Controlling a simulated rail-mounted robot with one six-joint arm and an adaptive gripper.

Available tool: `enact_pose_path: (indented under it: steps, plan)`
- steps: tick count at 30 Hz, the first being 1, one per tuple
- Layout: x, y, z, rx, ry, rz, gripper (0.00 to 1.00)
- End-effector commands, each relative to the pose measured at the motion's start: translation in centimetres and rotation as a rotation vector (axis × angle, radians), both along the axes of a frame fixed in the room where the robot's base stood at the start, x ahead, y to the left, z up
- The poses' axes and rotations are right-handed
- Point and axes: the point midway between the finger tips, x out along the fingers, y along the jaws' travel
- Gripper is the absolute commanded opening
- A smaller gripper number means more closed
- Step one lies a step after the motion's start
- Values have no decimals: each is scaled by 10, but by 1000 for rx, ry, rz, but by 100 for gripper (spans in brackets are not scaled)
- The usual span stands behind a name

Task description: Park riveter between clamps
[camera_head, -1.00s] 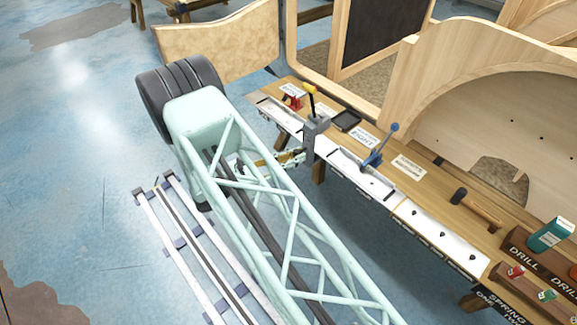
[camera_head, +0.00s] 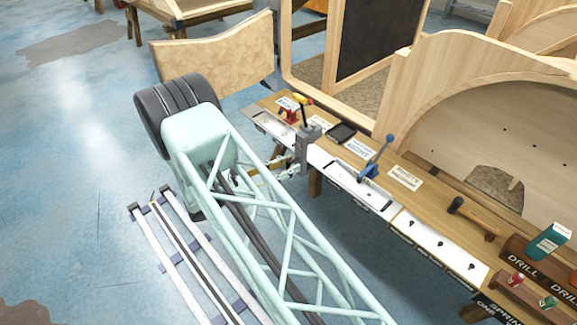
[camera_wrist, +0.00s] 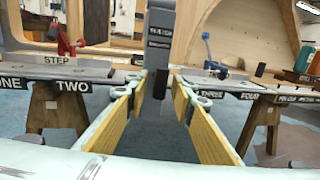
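The riveter (camera_head: 306,148) has a grey body and a black handle with a yellow tip. It stands upright at the bench's front edge, between the red clamp (camera_head: 288,116) on the left and the blue clamp (camera_head: 370,169) on the right. In the head view my gripper (camera_head: 290,173) is just in front of the riveter, partly behind my arm.
The wooden bench (camera_head: 416,205) carries label cards, a black tray (camera_head: 341,133), a hammer (camera_head: 473,217) and a drill box (camera_head: 540,265). Tall wooden bodyframes (camera_head: 450,100) stand behind it. Floor rails (camera_head: 185,255) lie at lower left. Blue floor in front of the bench is open.

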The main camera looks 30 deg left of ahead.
Motion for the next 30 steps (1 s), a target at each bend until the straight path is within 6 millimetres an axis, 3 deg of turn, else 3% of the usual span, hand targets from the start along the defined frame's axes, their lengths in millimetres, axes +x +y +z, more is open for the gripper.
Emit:
enact_pose_path:
  steps: [14, 30]
  plan:
    - [-14, 9, 0, 0, -1, 2, 23]
    - [-75, 46, 0, 0, 0, 2, 23]
